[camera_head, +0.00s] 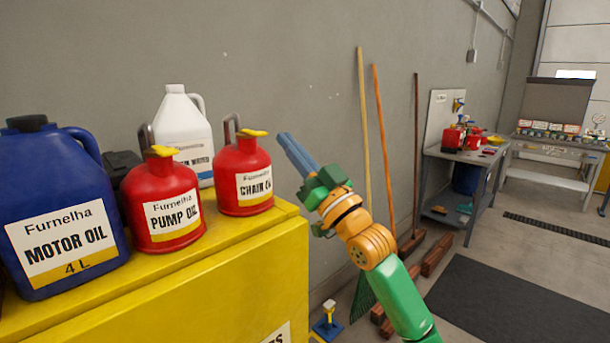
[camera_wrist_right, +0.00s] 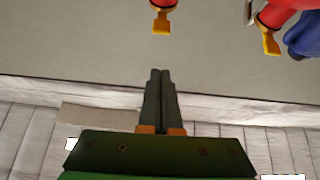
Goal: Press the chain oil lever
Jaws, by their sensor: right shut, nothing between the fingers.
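The red chain oil can (camera_head: 242,178) stands on the yellow cabinet (camera_head: 180,290), with a white label and a yellow lever (camera_head: 253,132) at its top. A second red can, the pump oil can (camera_head: 162,200), stands to its left with its own yellow lever (camera_head: 163,151). My right gripper (camera_head: 284,138) is to the right of the chain oil can, near the height of its lever and apart from it. Its fingers are together and empty. In the right wrist view the closed fingers (camera_wrist_right: 160,75) point toward a yellow lever (camera_wrist_right: 160,20) at the top, with a gap between. My left gripper is out of view.
A blue motor oil jug (camera_head: 62,205) stands on the cabinet at left, and a white jug (camera_head: 184,130) stands behind the red cans. Brooms lean on the grey wall. A workbench (camera_head: 470,160) stands farther right. The cabinet's right edge is close to my right arm.

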